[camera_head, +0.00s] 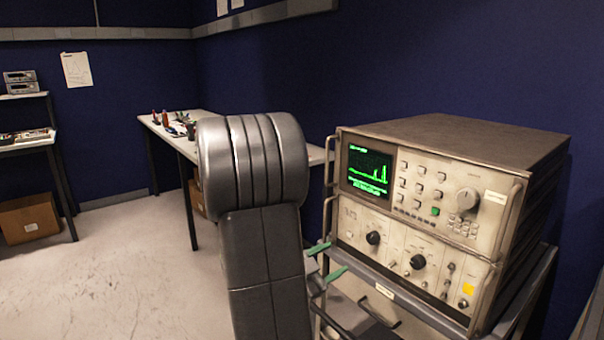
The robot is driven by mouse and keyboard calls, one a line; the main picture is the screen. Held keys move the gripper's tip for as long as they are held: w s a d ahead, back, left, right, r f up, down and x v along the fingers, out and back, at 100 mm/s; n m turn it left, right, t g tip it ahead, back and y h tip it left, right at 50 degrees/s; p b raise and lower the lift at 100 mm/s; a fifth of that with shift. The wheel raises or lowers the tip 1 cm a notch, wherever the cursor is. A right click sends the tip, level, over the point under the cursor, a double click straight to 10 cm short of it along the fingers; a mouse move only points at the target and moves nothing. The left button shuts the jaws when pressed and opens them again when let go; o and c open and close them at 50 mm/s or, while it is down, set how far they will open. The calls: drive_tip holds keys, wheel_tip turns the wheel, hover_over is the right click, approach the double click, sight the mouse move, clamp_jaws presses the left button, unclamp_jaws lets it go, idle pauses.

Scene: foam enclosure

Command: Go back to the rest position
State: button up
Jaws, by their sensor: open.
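My arm's thick grey link and rounded joint stand upright in the middle of the head view and hide most of what is behind them. My gripper (337,257) shows only in part, just right of that link. Its two green fingertips are apart with nothing visible between them. They point right, toward the lower left front of a beige instrument (420,215) with a lit green screen. I cannot tell whether they touch it.
The instrument sits on a grey cart (400,292) at right. A white table (165,133) with small tools stands behind my arm. A shelf bench (28,143) and a cardboard box (30,218) are at far left. The pale floor (120,270) between is clear.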

drive_tip(key=x, duration=1.3)
drive_tip(key=shift+w+d+p, duration=0.1)
drive_tip(key=shift+d+p, duration=0.05)
drive_tip(key=shift+p, duration=0.2)
drive_tip(key=shift+r+n+p, duration=0.15)
drive_tip(key=shift+n+p, duration=0.65)
drive_tip(key=shift+p, duration=0.2)
drive_tip(key=n+p, duration=0.6)
drive_tip(key=p, duration=0.2)
drive_tip(key=b, duration=0.1)
approach(370, 239)
drive_tip(key=shift+s+a, duration=0.35)
